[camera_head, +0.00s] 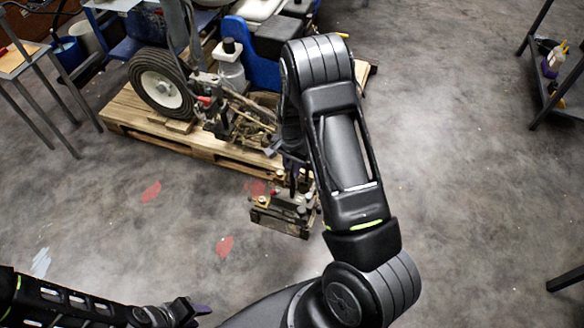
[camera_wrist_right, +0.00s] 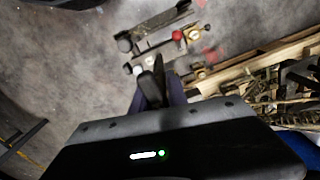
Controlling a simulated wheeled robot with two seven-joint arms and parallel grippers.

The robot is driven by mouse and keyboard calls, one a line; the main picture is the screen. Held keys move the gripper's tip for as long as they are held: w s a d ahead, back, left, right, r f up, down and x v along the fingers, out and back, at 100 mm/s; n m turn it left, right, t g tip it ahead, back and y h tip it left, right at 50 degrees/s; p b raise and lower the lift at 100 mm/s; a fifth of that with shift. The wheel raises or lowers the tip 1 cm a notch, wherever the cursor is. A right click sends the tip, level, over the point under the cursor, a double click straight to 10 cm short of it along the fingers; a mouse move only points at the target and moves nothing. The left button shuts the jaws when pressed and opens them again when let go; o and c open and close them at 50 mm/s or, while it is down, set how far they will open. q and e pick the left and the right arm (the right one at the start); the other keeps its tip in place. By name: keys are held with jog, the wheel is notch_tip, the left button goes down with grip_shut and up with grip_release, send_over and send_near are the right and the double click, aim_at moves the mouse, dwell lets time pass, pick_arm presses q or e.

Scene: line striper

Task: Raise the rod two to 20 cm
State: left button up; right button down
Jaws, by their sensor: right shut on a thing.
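The line striper (camera_head: 160,82) stands on a wooden pallet (camera_head: 150,118), with its wheel at the left. A low metal assembly with rods and knobs (camera_head: 285,217) sits off the pallet's front edge. It also shows in the right wrist view (camera_wrist_right: 165,35). My right gripper (camera_head: 294,182) is just above this assembly, partly hidden by my arm. In the right wrist view its fingers (camera_wrist_right: 155,82) are close together, shut on a thin part I take as rod two; the grip point is mostly hidden. My left gripper (camera_head: 195,310) is low at the left, away from the striper; its finger gap is unclear.
A metal-legged table (camera_head: 40,105) stands at the left, with a blue bucket (camera_head: 70,52) near it. A shelf (camera_head: 560,85) with bottles stands at the right.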

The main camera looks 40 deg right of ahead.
jog(key=shift+w+r, duration=0.1)
jog(key=shift+r, duration=0.55)
jog(key=c, duration=1.3)
grip_release()
notch_tip(320, 180, up, 8)
jog(key=shift+f, duration=0.1)
